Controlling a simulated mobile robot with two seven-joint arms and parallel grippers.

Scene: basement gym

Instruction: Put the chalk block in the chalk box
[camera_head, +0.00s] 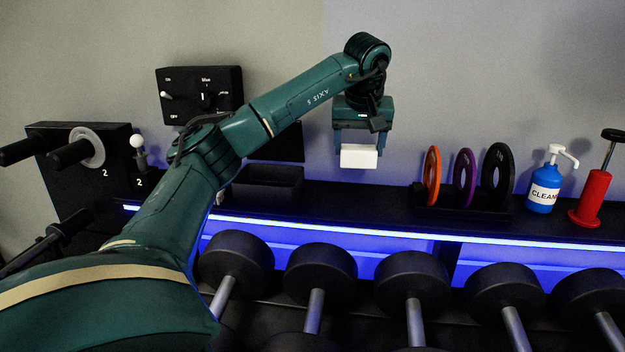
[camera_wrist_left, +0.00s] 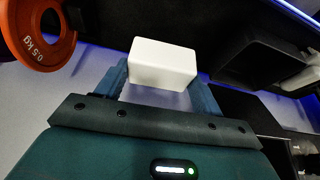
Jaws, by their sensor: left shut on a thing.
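The chalk block is a white rectangular block (camera_head: 358,156). My left gripper (camera_head: 358,146) is shut on it and holds it above the shelf, its fingers pointing down. In the left wrist view the block (camera_wrist_left: 162,64) sits between the two fingers of the gripper (camera_wrist_left: 165,88). The chalk box looks to be the open black box (camera_head: 268,185) on the shelf, left of and lower than the block in the head view. It also shows at the right in the left wrist view (camera_wrist_left: 262,50). My right gripper is not in view.
A rack with orange (camera_head: 431,176), purple (camera_head: 464,178) and black (camera_head: 497,172) discs stands right of the block. A blue cleaner bottle (camera_head: 543,188) and a red pump (camera_head: 591,197) stand farther right. Several dumbbells (camera_head: 320,275) line the front. A switch panel (camera_head: 200,94) hangs behind.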

